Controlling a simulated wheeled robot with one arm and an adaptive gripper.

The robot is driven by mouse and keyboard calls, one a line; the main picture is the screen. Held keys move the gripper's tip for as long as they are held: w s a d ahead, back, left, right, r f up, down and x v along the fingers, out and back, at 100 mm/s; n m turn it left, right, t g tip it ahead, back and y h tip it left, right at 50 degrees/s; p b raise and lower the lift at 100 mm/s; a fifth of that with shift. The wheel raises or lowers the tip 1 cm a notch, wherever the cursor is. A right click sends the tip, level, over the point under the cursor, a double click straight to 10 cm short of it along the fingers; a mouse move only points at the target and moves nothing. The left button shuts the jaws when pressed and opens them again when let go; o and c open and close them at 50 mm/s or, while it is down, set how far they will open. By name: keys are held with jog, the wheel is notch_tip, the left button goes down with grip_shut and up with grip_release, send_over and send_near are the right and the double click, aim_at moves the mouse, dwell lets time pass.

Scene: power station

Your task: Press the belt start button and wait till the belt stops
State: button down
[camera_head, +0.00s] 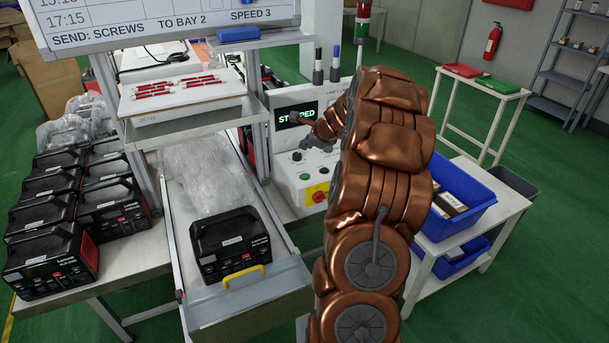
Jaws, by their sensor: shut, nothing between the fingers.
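The control panel (283,110) stands upright at the middle, with a dark display (285,119) whose green text reads "ST…PED", partly covered by my gripper. A small green button (305,176) sits low on the panel. A red knob on a yellow plate (318,197) is beside it, and small dark controls (297,156) are above. The labels are too small to read.
Several black power stations (50,255) stand on the left table. A signal tower (362,25) rises behind the panel. Blue bins (462,200) stand right of my arm.

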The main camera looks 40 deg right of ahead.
jog(key=shift+f, duration=0.1)
dwell(0.3)
jog(key=b, duration=0.7)
send_over(306, 176)
notch_tip(306, 176, down, 6)
jog(key=shift+f, duration=0.25)
jog(key=shift+f+b, duration=0.35)
jog(key=shift+f, duration=0.7)
jog(key=shift+f, duration=0.15)
jog(key=shift+a+f, duration=0.1)
jog(key=shift+f, duration=0.2)
